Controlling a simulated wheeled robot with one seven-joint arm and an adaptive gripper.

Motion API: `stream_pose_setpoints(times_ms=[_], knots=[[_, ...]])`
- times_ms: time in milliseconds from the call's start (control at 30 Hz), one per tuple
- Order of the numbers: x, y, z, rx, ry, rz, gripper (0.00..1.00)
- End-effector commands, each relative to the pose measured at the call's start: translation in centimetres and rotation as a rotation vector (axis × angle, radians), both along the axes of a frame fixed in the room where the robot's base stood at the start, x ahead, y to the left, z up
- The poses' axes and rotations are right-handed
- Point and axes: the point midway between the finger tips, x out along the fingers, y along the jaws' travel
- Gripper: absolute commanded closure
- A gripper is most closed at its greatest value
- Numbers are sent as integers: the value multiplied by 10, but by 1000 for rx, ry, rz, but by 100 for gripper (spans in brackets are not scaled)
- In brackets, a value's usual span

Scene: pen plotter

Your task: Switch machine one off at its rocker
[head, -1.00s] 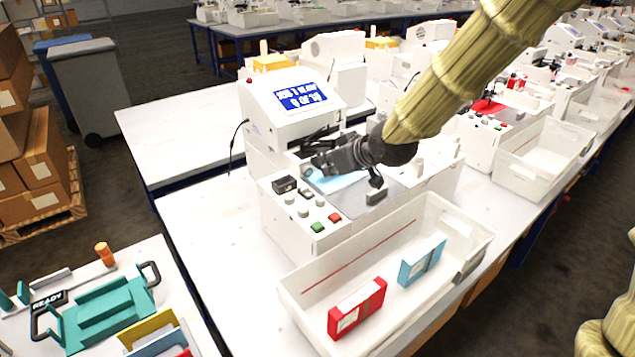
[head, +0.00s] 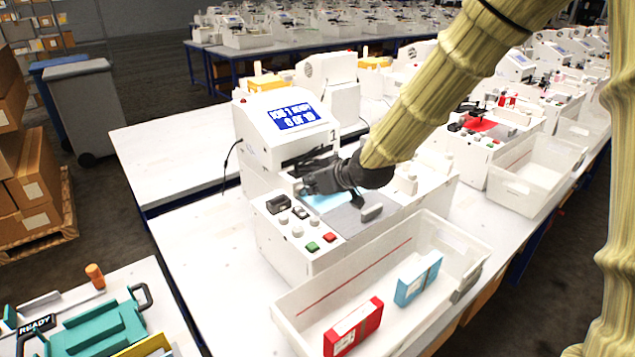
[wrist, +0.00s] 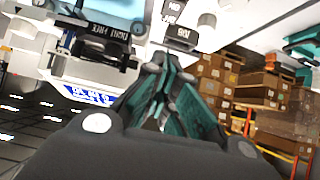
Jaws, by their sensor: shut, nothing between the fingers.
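Machine one (head: 262,135) is the white machine whose blue screen (head: 297,117) appears to read "JOB 1 READY" and "0 OF 10". Its front panel carries a black box-like part (head: 279,204) and a smaller dark switch (head: 300,212); I cannot tell which is the rocker or its position. My gripper (head: 308,187) is over the machine's bed, just behind these two parts, apparently not touching them. In the wrist view my gripper (wrist: 163,98) has its teal-padded fingers shut and empty. Dark lettered parts (wrist: 180,36) appear just beyond the fingertips.
White knobs (head: 284,220), a green button (head: 313,246) and a red button (head: 330,237) sit close by on the panel. A white bin (head: 285,318) with a red box (head: 353,327) and a blue box (head: 418,278) stands in front. Bare tabletop (head: 205,240) lies left.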

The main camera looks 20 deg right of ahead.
Motion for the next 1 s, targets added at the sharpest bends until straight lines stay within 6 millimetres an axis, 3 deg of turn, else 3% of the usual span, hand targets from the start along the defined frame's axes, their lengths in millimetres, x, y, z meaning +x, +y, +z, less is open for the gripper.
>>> stream_pose_setpoints(times_ms=[567,1000], knots=[[47,20,-37,0,1,-1,100],[52,22,-72,1,1,0,100]])
